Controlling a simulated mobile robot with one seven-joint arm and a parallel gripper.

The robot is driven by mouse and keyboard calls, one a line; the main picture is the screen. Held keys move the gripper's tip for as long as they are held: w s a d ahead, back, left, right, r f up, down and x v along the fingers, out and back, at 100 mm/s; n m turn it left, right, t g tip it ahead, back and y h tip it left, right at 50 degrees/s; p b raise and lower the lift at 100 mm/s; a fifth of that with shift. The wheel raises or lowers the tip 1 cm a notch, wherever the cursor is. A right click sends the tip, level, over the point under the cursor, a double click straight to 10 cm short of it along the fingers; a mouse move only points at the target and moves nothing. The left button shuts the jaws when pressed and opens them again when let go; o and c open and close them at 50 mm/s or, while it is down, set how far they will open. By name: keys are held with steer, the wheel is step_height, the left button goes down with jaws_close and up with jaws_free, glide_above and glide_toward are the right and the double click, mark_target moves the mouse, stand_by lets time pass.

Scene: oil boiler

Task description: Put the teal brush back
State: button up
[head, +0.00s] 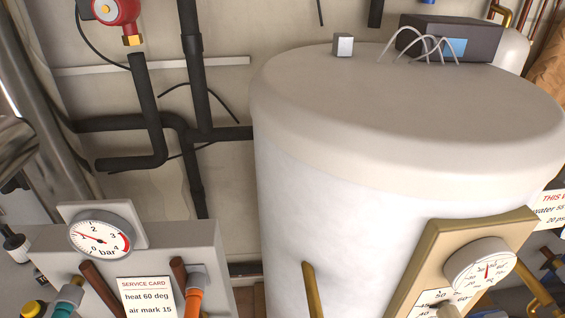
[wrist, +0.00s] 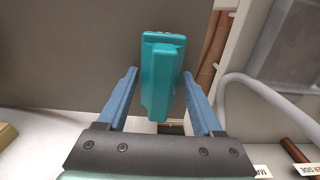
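In the wrist view, the teal brush (wrist: 160,78) sits between the two blue fingertips of my gripper (wrist: 160,75). It has a broad flat teal part at the back and a narrower teal bar toward the camera. No bristles can be made out. The head view does not show my gripper or this brush. A teal-collared piece (head: 67,299) shows at the lower left of the head view, partly cut off; I cannot tell what it is.
A large white tank (head: 330,190) fills the head view's right side, with a dark box (head: 480,40) on top. A grey panel (head: 205,240) bears a pressure gauge (head: 99,237) and a service card (head: 147,297). Black pipes (head: 150,115) run behind. A pale hose (wrist: 235,80) curves right in the wrist view.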

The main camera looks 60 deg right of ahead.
steer(key=shift+o, duration=1)
step_height(320, 180, up, 12)
steer(key=shift+r+p, duration=0.2)
steer(key=shift+p, duration=0.45)
